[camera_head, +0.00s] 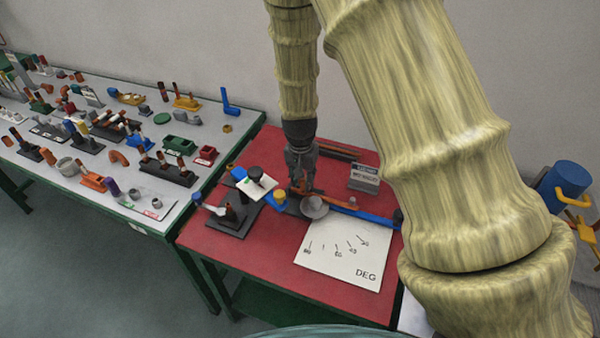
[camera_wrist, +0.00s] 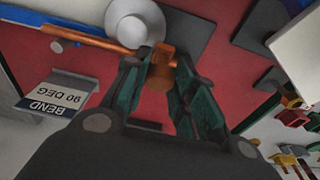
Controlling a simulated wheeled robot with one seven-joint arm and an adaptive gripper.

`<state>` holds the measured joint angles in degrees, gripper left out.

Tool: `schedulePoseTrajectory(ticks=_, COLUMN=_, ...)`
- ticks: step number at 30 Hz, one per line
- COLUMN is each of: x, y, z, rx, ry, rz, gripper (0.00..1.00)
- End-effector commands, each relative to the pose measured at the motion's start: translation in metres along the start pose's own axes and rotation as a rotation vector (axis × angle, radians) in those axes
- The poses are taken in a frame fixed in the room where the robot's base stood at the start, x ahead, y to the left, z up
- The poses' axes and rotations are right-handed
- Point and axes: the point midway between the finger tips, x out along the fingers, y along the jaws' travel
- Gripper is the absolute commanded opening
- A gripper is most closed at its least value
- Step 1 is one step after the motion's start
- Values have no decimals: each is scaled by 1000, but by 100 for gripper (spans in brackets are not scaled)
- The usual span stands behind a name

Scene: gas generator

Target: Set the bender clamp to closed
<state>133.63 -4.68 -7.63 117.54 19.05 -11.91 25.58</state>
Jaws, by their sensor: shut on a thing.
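The bender shows on the red table, with a grey round former (camera_head: 314,207) and a long blue arm (camera_head: 362,212). In the wrist view I see its pale former (camera_wrist: 133,20) and an orange rod (camera_wrist: 85,30) running beside the blue bar (camera_wrist: 50,20). My gripper (camera_head: 303,188) points down at the bender, just behind the former. In the wrist view my gripper (camera_wrist: 165,70) is shut on an orange piece, which looks like the bender clamp (camera_wrist: 163,58). The fingers partly hide it, so I cannot tell how far it is turned.
A small sign reading "BEND 90 DEG" (camera_head: 365,177) stands right of my gripper. A white "DEG" sheet (camera_head: 343,255) lies in front. A dark fixture with a white plate (camera_head: 257,187) stands close on the left. A crowded grey table (camera_head: 150,225) is further left.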

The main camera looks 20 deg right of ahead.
Motion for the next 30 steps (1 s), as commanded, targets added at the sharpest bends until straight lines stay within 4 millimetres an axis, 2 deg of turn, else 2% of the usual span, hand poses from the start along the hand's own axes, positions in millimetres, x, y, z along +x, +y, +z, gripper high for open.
schedulePoseTrajectory(ticks=1, x=4, y=1, z=9, rx=-2, ry=-12, rz=4, gripper=0)
schedulePoseTrajectory(ticks=3, x=8, y=2, z=13, rx=-2, ry=-13, rz=5, gripper=0)
schedulePoseTrajectory(ticks=15, x=22, y=2, z=31, rx=-5, ry=-18, rz=8, gripper=0)
schedulePoseTrajectory(ticks=30, x=26, y=2, z=34, rx=-5, ry=-19, rz=9, gripper=0)
